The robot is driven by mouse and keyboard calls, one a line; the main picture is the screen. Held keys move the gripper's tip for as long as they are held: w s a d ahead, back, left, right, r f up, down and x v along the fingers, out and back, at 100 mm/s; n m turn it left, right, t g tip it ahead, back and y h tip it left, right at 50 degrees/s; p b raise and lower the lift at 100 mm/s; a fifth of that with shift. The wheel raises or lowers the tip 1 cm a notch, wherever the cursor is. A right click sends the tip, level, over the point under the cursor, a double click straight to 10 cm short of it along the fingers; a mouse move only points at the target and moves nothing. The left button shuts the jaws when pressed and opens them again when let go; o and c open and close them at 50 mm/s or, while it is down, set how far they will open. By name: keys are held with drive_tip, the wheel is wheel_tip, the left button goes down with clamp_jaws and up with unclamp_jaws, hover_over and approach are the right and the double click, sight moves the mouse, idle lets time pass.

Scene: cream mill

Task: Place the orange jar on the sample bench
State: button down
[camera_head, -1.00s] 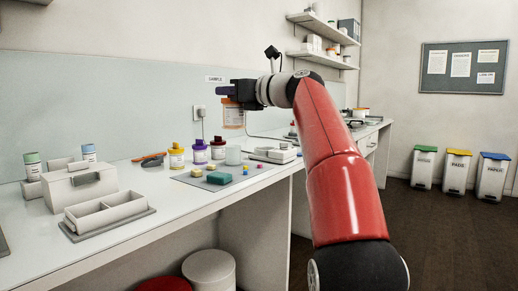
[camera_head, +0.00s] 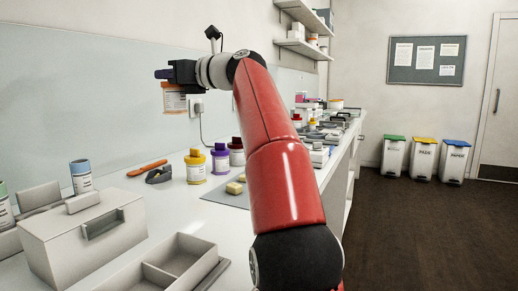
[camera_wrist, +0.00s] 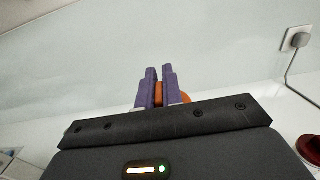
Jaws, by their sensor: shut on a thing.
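My gripper (camera_head: 164,74) is shut on the orange jar (camera_head: 174,100), which hangs below the fingers above the counter in the head view. The jar has an orange band and a pale label. In the wrist view the purple fingertips (camera_wrist: 155,74) close around the jar's orange top (camera_wrist: 186,97), mostly hidden by the fingers. The white counter (camera_head: 130,187) runs along the wall beneath it. The small "SAMPLE" sign on the wall is not readable now behind my arm.
A yellow jar (camera_head: 195,167), a purple jar (camera_head: 220,160) and a dark red jar (camera_head: 237,152) stand on the counter. A grey lidded box (camera_head: 80,240) and a divided tray (camera_head: 175,262) are at the front. An orange-handled tool (camera_head: 147,167) lies near the wall. Three bins (camera_head: 423,159) stand far right.

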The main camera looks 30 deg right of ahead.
drive_tip(key=shift+w+a, duration=0.15)
drive_tip(key=shift+w, duration=0.05)
drive_tip(key=shift+f, duration=0.2)
wheel_tip(320, 180, down, 20)
drive_tip(key=b, duration=1.1)
drive_tip(key=shift+s+r, duration=0.1)
drive_tip(key=shift+r, duration=0.05)
drive_tip(key=c, duration=1.5)
unclamp_jaws()
drive_tip(key=shift+c, duration=0.2)
drive_tip(key=v, duration=1.2)
drive_tip(key=shift+r, duration=0.1)
